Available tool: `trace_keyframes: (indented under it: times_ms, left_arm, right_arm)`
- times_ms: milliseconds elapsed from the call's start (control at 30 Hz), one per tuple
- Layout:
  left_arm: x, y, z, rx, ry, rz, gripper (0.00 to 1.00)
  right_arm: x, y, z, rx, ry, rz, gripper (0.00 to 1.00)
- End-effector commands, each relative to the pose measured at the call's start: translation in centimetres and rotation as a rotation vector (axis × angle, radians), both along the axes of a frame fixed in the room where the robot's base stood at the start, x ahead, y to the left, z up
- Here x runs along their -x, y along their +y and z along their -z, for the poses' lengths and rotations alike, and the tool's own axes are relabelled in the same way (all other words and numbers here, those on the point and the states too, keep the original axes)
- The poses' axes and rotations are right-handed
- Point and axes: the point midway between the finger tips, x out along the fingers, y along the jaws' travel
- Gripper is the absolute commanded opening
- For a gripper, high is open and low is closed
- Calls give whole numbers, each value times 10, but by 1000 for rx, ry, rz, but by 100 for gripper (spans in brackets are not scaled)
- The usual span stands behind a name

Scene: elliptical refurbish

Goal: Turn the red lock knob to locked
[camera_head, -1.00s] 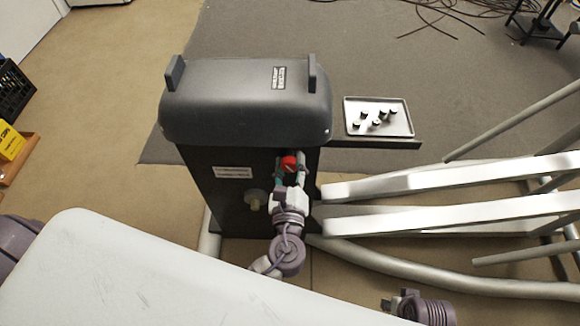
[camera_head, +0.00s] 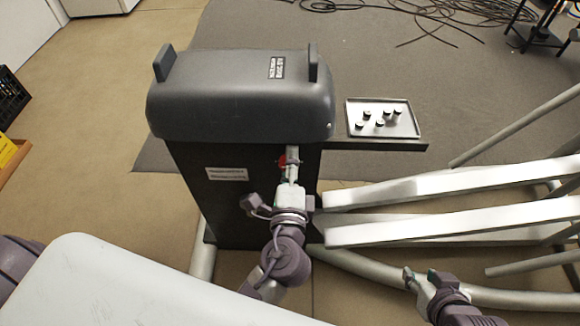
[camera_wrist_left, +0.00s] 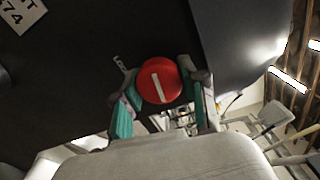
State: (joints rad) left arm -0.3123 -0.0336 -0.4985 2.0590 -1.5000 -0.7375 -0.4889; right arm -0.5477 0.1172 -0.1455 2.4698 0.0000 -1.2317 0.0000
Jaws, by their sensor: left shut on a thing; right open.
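The red lock knob (camera_head: 282,161) is on the dark front face of the machine housing, below its grey hood. In the left wrist view it is a round red knob (camera_wrist_left: 159,80) with a white bar, nearly upright in that picture and slightly tilted. My left gripper (camera_head: 291,166) is shut on the knob, with one teal-padded finger on each side in the wrist view (camera_wrist_left: 160,100). In the head view the fingers hide part of the knob. My right gripper (camera_head: 422,277) is open and empty at the lower right, apart from the machine.
A tray (camera_head: 354,132) with several small dark pieces sits on a side shelf. Pale metal beams (camera_head: 450,232) extend right from the machine. A pale knob (camera_head: 250,203) and a white label (camera_head: 227,174) are on the housing front. A white surface (camera_head: 130,290) fills the lower left.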

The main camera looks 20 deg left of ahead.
Motion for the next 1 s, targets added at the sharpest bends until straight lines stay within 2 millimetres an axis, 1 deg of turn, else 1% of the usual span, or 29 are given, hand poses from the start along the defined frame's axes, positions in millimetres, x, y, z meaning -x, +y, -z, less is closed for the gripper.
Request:
trace_keyframes:
  times_ms: [33,100,200,300,533,900,933,1000]
  left_arm:
    - [0,0,3,29,-7,-1,8]
    - [0,0,2,66,-17,-1,8]
    - [0,0,2,104,-28,-2,8]
    - [0,0,1,132,-36,-2,8]
    - [0,0,1,164,-44,-1,8]
    - [0,0,1,166,-45,-1,8]
    - [0,0,1,166,-45,-1,47]
    - [0,0,1,165,-45,-1,59]
  right_arm:
    - [-10,4,-3,-13,-58,-5,41]
    - [-23,8,-11,-29,-134,-11,41]
    - [-36,13,-22,-48,-219,-16,41]
    - [-44,16,-31,-62,-279,-21,41]
    - [-52,20,-40,-77,-342,-25,41]
    - [-52,20,-41,-77,-346,-25,41]
    - [-52,20,-41,-77,-346,-25,41]
    - [-52,20,-41,-77,-346,-25,41]
